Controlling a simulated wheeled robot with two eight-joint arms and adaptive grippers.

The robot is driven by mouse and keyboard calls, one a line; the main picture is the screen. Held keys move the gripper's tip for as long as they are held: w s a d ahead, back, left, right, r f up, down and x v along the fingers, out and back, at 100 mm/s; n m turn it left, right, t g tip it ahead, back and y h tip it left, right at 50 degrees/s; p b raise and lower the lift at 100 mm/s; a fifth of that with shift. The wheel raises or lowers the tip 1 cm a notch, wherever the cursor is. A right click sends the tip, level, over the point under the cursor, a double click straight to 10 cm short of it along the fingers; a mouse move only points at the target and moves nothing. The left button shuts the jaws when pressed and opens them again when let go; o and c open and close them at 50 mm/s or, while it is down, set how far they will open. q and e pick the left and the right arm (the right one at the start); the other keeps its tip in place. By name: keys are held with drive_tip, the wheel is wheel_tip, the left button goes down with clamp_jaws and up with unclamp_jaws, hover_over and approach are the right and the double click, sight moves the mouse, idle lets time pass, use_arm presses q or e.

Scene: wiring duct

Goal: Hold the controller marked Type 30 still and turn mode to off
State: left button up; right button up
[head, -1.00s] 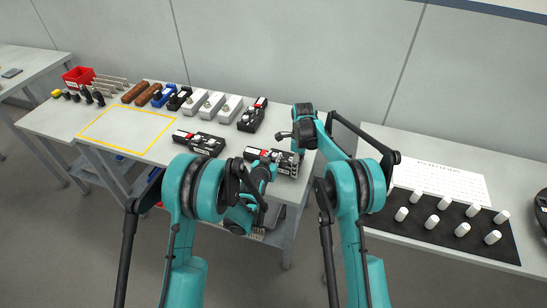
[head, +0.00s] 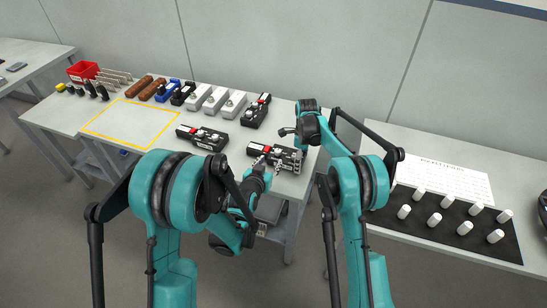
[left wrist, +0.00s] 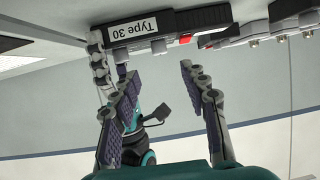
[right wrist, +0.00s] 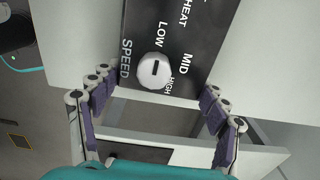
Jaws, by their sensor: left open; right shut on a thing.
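The controller marked Type 30 (head: 287,153) lies near the front right of the bench. Its label shows upside down in the left wrist view (left wrist: 140,28), with knobs and a red part on its face. My right gripper (right wrist: 157,100) is shut on the controller's end, fingers on either side of it. The right wrist view shows a white knob (right wrist: 154,70) marked SPEED, with LOW, MID and HIGH; HEAT is printed farther up. My left gripper (head: 267,164) is open at the controller's near side, its fingers (left wrist: 160,85) apart and empty. The mode marking is not readable.
Two similar black controllers stand nearby, one to the left (head: 202,137) and one behind (head: 256,111). White, black, blue and brown parts line the back. A yellow outlined area (head: 130,122) is clear. A right-hand table holds white cylinders on a black mat (head: 450,226).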

sight(274, 155)
use_arm(q)
drive_tip(key=shift+v, duration=1.05)
drive_tip(key=w+a+f+g, duration=0.1)
drive_tip(key=w+f+g, duration=0.1)
drive_tip(key=f, duration=0.1)
drive_tip(key=w+a+f+m, duration=0.1)
drive_tip(key=w+f, duration=0.1)
drive_tip(key=shift+a+g, duration=0.35)
drive_tip(key=shift+g, duration=0.05)
drive_tip(key=w+a+m+g+h, duration=0.1)
drive_tip(key=w+f+m+g+h, duration=0.1)
drive_tip(key=shift+w+a+f+m+h, duration=0.25)
drive_tip(key=shift+a+f+m+h, duration=0.05)
drive_tip(key=shift+a+m+h, duration=0.1)
drive_tip(key=a+r+m+g+h, duration=0.3)
drive_tip(key=a+r+m+h, duration=0.1)
drive_tip(key=r+m+h, duration=0.25)
drive_tip(key=shift+y, duration=0.35)
drive_tip(key=x, duration=1.2)
drive_tip(key=shift+w, duration=0.35)
